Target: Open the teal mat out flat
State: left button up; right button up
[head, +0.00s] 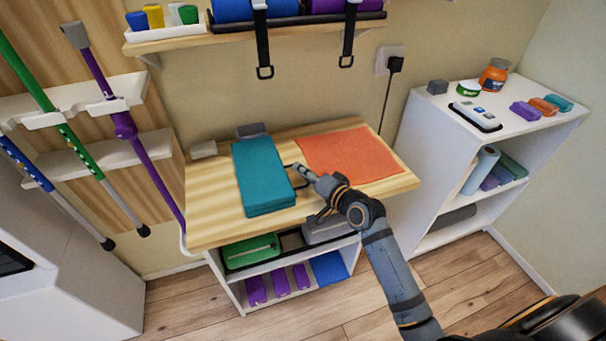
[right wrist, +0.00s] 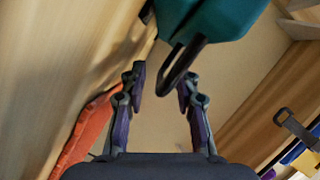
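The teal mat (head: 263,176) lies folded into a thick rectangular block on the wooden bench top (head: 215,214). A dark loop handle (head: 289,171) sticks out from its right side. In the right wrist view the teal mat (right wrist: 218,18) is at the top and the loop (right wrist: 178,68) hangs toward the fingers. My right gripper (head: 303,172) is just right of the mat, at the loop. In the wrist view its fingers (right wrist: 162,82) are apart, with the loop's end between them; I cannot tell whether either finger touches it. My left gripper is not in view.
An orange flat mat (head: 346,153) lies right of the teal one. Small grey blocks (head: 251,130) sit at the bench's back edge. Straps (head: 264,45) hang from the shelf above.

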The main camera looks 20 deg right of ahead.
jog(key=shift+w+a+f, duration=0.1)
jog(key=shift+w+a, duration=0.05)
jog(key=shift+w, duration=0.25)
grip_shut()
